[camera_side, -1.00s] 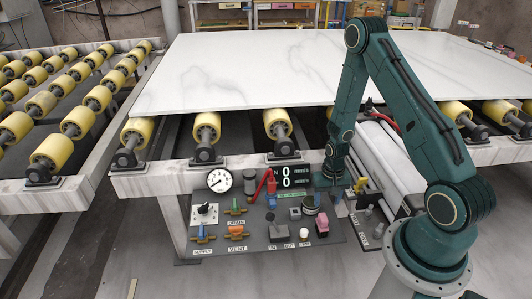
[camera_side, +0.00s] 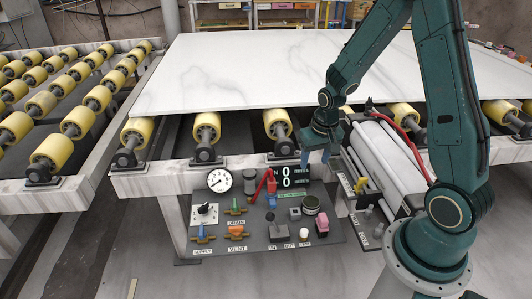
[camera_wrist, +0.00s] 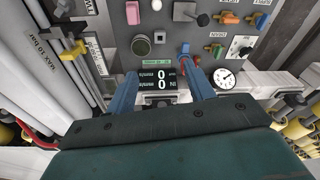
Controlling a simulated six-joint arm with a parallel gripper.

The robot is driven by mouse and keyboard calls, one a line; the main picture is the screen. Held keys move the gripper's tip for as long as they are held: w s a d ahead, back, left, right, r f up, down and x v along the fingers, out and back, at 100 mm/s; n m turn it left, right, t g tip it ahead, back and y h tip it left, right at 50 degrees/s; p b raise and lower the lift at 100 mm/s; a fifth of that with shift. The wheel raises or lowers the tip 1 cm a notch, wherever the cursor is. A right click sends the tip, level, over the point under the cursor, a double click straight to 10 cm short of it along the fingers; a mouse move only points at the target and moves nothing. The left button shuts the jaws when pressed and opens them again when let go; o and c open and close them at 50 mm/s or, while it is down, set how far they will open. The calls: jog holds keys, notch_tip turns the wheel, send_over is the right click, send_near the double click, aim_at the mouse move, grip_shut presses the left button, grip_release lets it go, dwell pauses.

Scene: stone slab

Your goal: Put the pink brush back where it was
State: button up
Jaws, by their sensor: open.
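No thing is clearly recognisable as a pink brush. A small pink block-like piece (camera_side: 322,225) is at the right side of the control panel (camera_side: 255,228). It also shows at the top of the wrist view (camera_wrist: 132,13). I cannot tell whether it is a brush or a control. My gripper (camera_side: 316,160) is open, with blue fingers pointing down over the panel's upper edge near the number display (camera_side: 293,176). In the wrist view nothing shows between the fingers of my gripper (camera_wrist: 158,64); the display lies beyond them. The pink piece is apart from the fingers.
A white stone slab (camera_side: 260,70) lies on yellow rollers (camera_side: 207,128) behind the panel. The panel carries a red lever (camera_side: 264,184), a gauge (camera_side: 220,180), a round dark knob (camera_side: 311,203) and several valves.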

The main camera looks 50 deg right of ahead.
jog(key=s+a+r+n+t, duration=0.1)
jog(key=a+r, duration=0.3)
jog(key=r, duration=0.5)
jog(key=s+a+r+n+t, duration=0.1)
jog(key=s+a+r+n, duration=0.1)
jog(key=s+a+r, duration=0.2)
jog(key=s+a+r+n+t, duration=0.2)
jog(key=s+a+r, duration=0.3)
jog(key=s+r, duration=0.5)
jog(key=shift+s+r+n+y, duration=0.25)
jog(key=shift+s+n+y, duration=0.05)
jog(key=shift+s+n, duration=0.3)
jog(key=shift+w+a, duration=0.1)
